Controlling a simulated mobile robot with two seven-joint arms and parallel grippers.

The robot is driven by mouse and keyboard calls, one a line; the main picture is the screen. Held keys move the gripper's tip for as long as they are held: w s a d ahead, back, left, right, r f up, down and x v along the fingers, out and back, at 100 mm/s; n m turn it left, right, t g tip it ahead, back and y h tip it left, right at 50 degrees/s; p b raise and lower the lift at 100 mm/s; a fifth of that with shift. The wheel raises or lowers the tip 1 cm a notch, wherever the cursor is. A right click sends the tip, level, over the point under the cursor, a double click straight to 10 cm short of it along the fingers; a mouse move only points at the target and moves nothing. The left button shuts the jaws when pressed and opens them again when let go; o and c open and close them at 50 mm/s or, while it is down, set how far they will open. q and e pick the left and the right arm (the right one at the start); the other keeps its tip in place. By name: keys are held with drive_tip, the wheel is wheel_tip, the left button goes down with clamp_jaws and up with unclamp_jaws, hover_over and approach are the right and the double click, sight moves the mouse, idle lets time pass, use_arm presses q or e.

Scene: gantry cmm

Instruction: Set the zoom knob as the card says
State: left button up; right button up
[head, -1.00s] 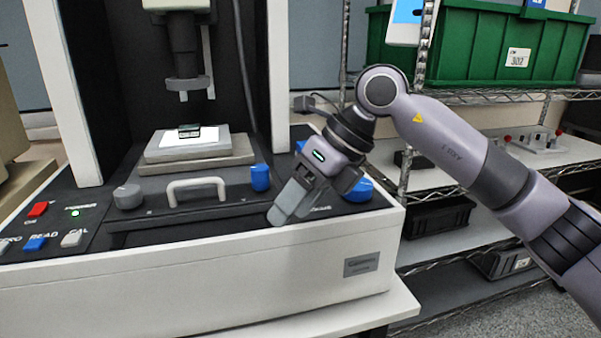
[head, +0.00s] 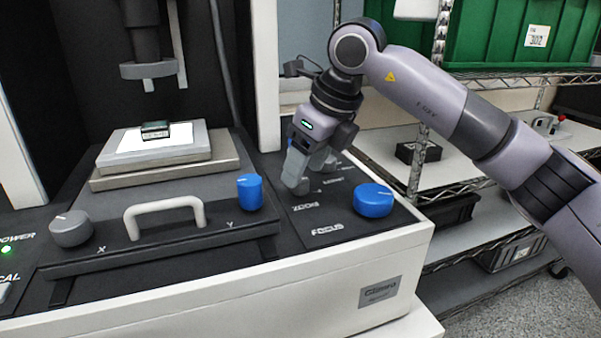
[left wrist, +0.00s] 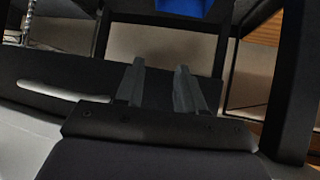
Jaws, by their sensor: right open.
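My right gripper (head: 307,178) is open, pointing down over the control panel (head: 288,225) at the "ZOOM" lettering. Its grey fingers cover the spot behind that lettering, so I cannot make out the zoom knob or whether the fingers are around it. A large blue knob (head: 373,200) with a white mark sits to the right, by the "FOCUS" lettering, apart from the gripper. I see no readable card. My left gripper (left wrist: 157,88) shows in the left wrist view, its fingers apart with nothing between them; it is outside the head view.
A grey knob (head: 71,228) marked X and a blue upright knob (head: 250,191) marked Y flank a pale handle (head: 165,213). Behind is the stage (head: 165,160) with a small dark green block (head: 155,130), below the scope column. A wire shelf with green bins (head: 520,40) stands right.

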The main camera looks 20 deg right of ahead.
drive_tip(key=shift+x, duration=1)
use_arm(q)
drive_tip(key=shift+w, duration=0.2)
use_arm(e)
drive_tip(key=shift+w+a+f, duration=0.1)
drive_tip(key=shift+c, duration=0.2)
drive_tip(key=c, duration=1)
use_arm(q)
drive_tip(key=shift+w, duration=0.1)
